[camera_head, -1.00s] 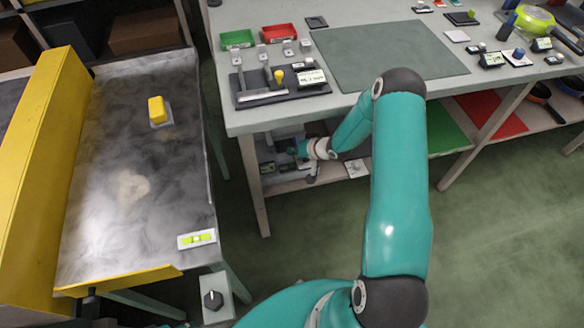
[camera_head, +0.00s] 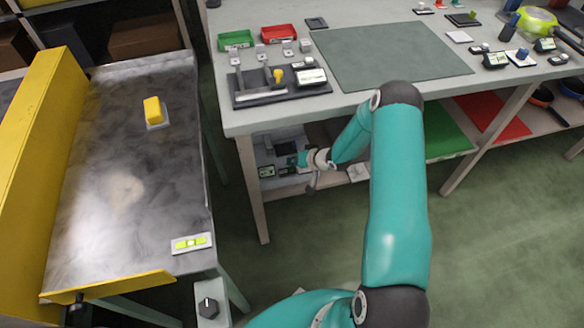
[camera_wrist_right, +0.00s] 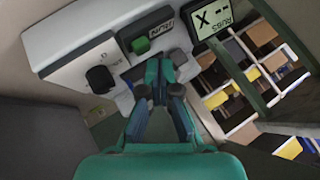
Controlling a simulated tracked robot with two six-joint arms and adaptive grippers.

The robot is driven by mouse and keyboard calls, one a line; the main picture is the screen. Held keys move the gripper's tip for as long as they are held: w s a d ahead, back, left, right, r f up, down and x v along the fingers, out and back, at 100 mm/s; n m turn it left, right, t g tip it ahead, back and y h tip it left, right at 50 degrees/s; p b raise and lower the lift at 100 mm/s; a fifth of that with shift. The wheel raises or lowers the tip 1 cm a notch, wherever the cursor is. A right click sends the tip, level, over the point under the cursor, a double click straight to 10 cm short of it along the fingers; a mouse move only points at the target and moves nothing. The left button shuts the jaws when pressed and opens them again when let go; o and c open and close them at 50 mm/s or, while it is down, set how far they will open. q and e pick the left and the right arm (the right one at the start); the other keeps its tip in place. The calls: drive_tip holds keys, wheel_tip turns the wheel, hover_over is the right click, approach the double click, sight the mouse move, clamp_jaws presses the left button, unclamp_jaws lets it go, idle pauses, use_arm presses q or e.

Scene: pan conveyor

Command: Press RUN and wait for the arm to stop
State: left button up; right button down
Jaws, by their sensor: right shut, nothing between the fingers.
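In the right wrist view a green RUN button (camera_wrist_right: 141,44) sits on a black plate labelled RUN, on a pale control box (camera_wrist_right: 75,40). My right gripper (camera_wrist_right: 160,86) is shut and empty, with its fingertips just below the button in the picture; I cannot tell whether they touch the box. In the head view the same gripper (camera_head: 299,161) is small, under the left end of the workbench. The button cannot be made out there. My left gripper is not in view. No other arm that RUN might drive can be made out.
A black knob (camera_wrist_right: 100,79) and a display (camera_wrist_right: 213,19) showing an X and dashes flank the button. The workbench top (camera_head: 290,120) is above my gripper. A metal conveyor bed (camera_head: 120,215) with a yellow block (camera_head: 152,109) stands at left. Green floor is open at right.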

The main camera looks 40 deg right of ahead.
drive_tip(key=shift+f, duration=0.1)
idle(0.7)
drive_tip(key=shift+f, duration=0.3)
